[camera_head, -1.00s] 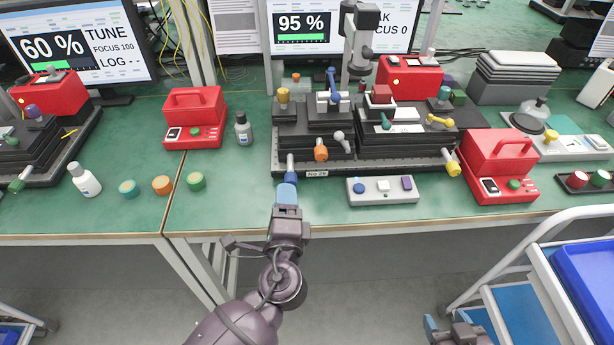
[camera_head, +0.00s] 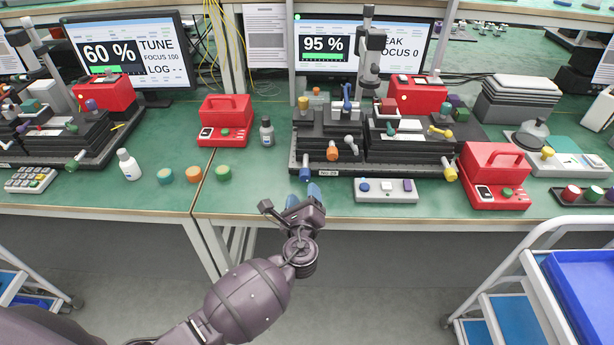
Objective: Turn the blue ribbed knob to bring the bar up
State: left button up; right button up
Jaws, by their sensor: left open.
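The blue ribbed knob (camera_head: 304,174) sticks out of the front left of a black stage assembly (camera_head: 345,172), beside a small white label. My left gripper (camera_head: 304,194) is just in front of the knob, its two blue fingertips spread apart. The fingertips are very near the knob; I cannot tell whether they touch it. The monitor (camera_head: 420,44) behind the stage reads 95 %, with a green bar (camera_head: 324,57) below the number and FOCUS 0 beside it. My right gripper is not in view.
A white button box (camera_head: 386,198) lies right of the knob. Red instrument boxes (camera_head: 225,136) (camera_head: 496,190) stand on both sides. Orange, teal and green caps (camera_head: 193,175) and a white bottle (camera_head: 129,165) are at left. A cart with a blue tray (camera_head: 580,285) is at lower right.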

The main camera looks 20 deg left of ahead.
aim_at(305, 180)
pick_arm(q)
jog(key=x, duration=0.5)
jog(key=shift+w+f+b, duration=0.1)
jog(key=shift+w+b, duration=0.2)
jog(key=shift+w, duration=0.05)
jog(key=shift+x, duration=1)
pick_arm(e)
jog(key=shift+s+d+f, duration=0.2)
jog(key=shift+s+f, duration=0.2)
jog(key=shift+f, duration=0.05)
pick_arm(q)
jog(key=shift+a, duration=0.1)
jog(key=shift+c, duration=0.3)
